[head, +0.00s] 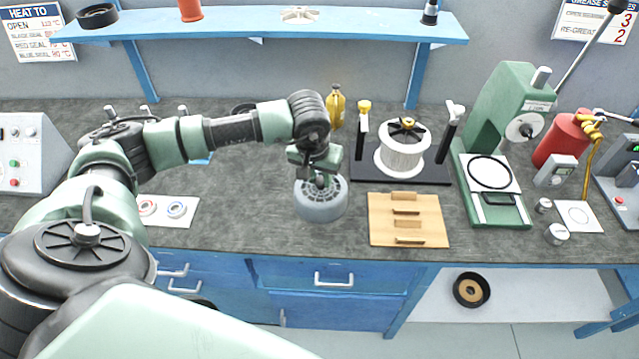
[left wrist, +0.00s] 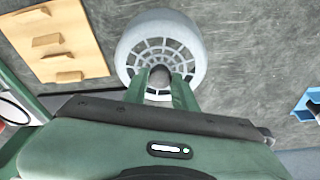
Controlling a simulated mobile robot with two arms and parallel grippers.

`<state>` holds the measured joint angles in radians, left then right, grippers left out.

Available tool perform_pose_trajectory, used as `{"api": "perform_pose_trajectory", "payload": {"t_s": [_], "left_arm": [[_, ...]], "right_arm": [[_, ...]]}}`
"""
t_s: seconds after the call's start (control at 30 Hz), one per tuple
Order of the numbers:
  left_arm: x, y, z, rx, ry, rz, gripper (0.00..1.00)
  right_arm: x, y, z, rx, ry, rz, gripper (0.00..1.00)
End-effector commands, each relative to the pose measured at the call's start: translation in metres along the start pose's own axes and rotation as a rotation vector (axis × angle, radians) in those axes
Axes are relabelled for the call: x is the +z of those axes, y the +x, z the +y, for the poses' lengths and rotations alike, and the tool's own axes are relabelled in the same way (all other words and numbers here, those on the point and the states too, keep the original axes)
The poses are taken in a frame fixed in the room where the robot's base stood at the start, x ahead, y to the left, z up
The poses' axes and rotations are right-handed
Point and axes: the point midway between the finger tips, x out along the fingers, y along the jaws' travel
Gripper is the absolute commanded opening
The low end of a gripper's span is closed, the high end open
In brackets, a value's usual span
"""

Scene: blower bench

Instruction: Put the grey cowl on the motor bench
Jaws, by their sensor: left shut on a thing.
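The grey cowl (head: 320,206) is a round, drum-like shell with a slotted grille on top. My left gripper (head: 319,178) is shut on the middle of that grille, and the cowl hangs under it over the front middle of the bench (head: 240,215). In the left wrist view the cowl (left wrist: 201,55) shows between and around the green fingers (left wrist: 160,82). I cannot tell whether its underside touches the bench top. The bench has a dark grey top and blue drawers. My right gripper is not in view.
A wooden rack (head: 381,228) stands just right of the cowl. Behind it, a white finned drum (head: 401,160) sits on a black base (head: 365,172) with two upright posts. A green press (head: 490,130) stands further right. A yellow bottle (head: 336,108) stands behind.

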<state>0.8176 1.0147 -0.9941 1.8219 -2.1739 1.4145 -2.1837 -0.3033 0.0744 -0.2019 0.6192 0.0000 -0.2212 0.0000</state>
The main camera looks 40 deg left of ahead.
Motion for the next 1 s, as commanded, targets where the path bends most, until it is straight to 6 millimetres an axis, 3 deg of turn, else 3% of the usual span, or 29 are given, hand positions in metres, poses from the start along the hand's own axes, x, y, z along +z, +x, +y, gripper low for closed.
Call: {"api": "perform_pose_trajectory", "payload": {"t_s": [0.23, 0.63, 0.67, 0.73, 1.0], "left_arm": [[0.009, 0.031, 0.000, 0.000, 0.000, -0.003, 0.00], [0.011, 0.037, 0.000, 0.000, 0.001, -0.001, 0.00], [0.011, 0.037, 0.000, 0.000, 0.001, -0.002, 0.30], [0.011, 0.036, 0.000, 0.000, 0.001, -0.002, 0.49], [0.011, 0.035, 0.000, 0.000, 0.001, -0.002, 0.49]], "right_arm": [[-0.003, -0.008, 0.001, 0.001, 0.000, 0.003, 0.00], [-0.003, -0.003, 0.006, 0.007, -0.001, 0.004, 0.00], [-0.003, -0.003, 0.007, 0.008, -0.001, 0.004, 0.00], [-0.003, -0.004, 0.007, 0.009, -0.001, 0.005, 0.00], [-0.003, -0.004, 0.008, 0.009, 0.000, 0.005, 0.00]]}}
